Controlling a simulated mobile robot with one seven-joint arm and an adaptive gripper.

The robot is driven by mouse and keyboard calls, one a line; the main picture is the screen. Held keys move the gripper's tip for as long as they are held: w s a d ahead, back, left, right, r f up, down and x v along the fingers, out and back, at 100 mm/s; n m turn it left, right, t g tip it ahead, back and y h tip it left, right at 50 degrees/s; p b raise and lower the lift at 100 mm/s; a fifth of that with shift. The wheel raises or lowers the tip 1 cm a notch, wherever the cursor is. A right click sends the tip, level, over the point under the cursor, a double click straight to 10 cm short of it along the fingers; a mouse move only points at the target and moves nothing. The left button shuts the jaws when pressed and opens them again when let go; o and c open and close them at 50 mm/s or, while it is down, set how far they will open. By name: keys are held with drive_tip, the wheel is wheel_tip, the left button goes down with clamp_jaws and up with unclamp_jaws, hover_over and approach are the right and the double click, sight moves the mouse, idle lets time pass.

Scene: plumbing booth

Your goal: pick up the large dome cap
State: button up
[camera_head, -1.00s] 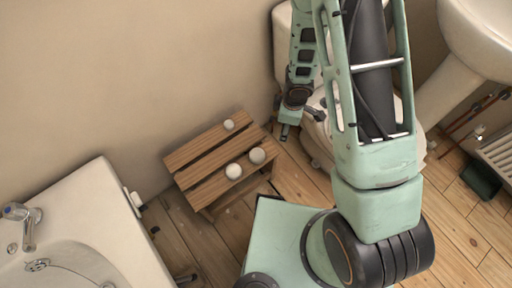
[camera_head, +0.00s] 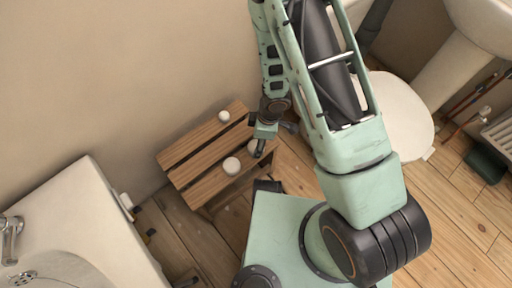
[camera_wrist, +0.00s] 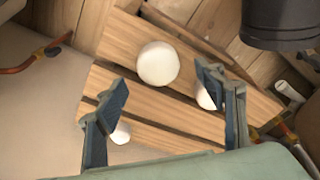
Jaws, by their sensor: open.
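Three white dome caps lie on a slatted wooden stool. In the head view, one (camera_head: 232,165) sits on the front slats, another (camera_head: 256,147) sits beside it, partly behind my gripper (camera_head: 264,133), and a smaller one (camera_head: 224,116) sits on the back slat. The right finger partly hides another (camera_wrist: 207,98); the small cap (camera_wrist: 120,133) is by the left finger.
The wooden stool (camera_head: 186,157) stands close to the wall. A bath or basin unit (camera_head: 85,215) is at left, a toilet (camera_head: 402,115) and a pedestal basin (camera_head: 480,25) at right. Bare floor (camera_head: 295,165) shows right of the stool.

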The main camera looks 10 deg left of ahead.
drive_tip(key=f+b, duration=0.1)
drive_tip(key=f, duration=0.1)
drive_tip(key=a+f+b, duration=0.1)
drive_tip(key=f, duration=0.1)
drive_tip(key=shift+w+f+b, duration=0.1)
drive_tip(key=shift+f+b, duration=0.25)
drive_tip(key=shift+b, duration=0.05)
drive_tip(key=shift+d, duration=0.1)
drive_tip(key=shift+r, duration=0.1)
drive_tip(key=c, duration=0.9)
